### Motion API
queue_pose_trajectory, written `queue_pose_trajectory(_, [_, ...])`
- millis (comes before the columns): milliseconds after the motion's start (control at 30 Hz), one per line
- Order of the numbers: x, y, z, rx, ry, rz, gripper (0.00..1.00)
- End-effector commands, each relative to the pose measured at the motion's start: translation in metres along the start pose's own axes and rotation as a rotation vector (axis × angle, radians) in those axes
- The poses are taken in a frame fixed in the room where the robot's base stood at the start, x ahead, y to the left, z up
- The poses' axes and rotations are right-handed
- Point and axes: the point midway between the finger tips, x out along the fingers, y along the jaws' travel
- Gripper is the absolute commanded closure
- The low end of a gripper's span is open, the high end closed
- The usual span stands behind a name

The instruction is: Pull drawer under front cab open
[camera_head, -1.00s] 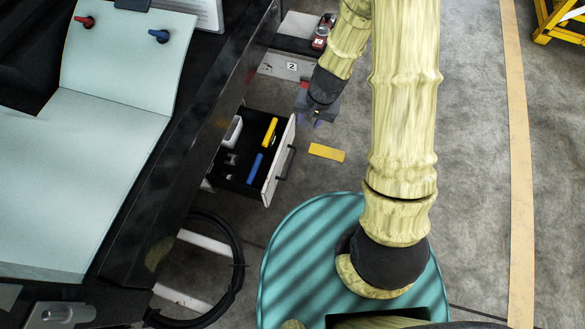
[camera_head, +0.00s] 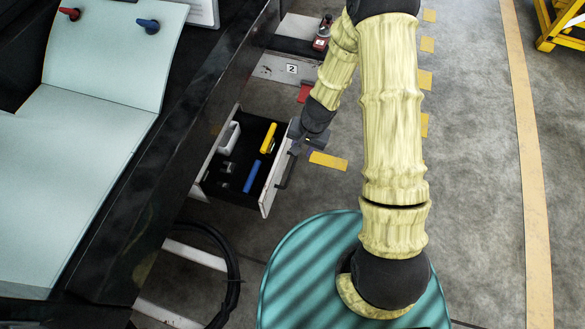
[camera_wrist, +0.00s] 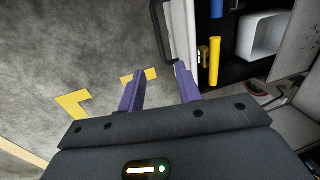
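The drawer (camera_head: 238,190) under the cab stands pulled out, its black inside showing. Its white front panel (camera_head: 274,172) carries a dark bar handle (camera_head: 287,168). My gripper (camera_head: 298,142) is at the far end of the drawer front, low beside the panel. In the wrist view my gripper (camera_wrist: 158,72) has two purple fingers spread apart with nothing between them. The handle (camera_wrist: 158,28) is just ahead of the fingertips there, its lower end close to the right finger. I cannot tell whether they touch. The drawer front (camera_wrist: 188,30) lies right of the handle.
The drawer holds a white box (camera_head: 229,138), a yellow item (camera_head: 268,138), a blue item (camera_head: 252,175) and small grey pieces. The dark cab edge (camera_head: 165,150) overhangs on the left. Black hoses (camera_head: 232,270) hang near it.

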Motion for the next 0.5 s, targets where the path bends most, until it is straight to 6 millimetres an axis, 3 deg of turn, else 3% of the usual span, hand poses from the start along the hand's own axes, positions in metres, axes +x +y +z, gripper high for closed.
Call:
queue_pose_trajectory(33, [0.013, 0.001, 0.001, 0.001, -0.004, 0.0, 0.66])
queue_pose_trajectory(500, [0.097, 0.001, 0.001, 0.001, -0.003, 0.0, 0.66])
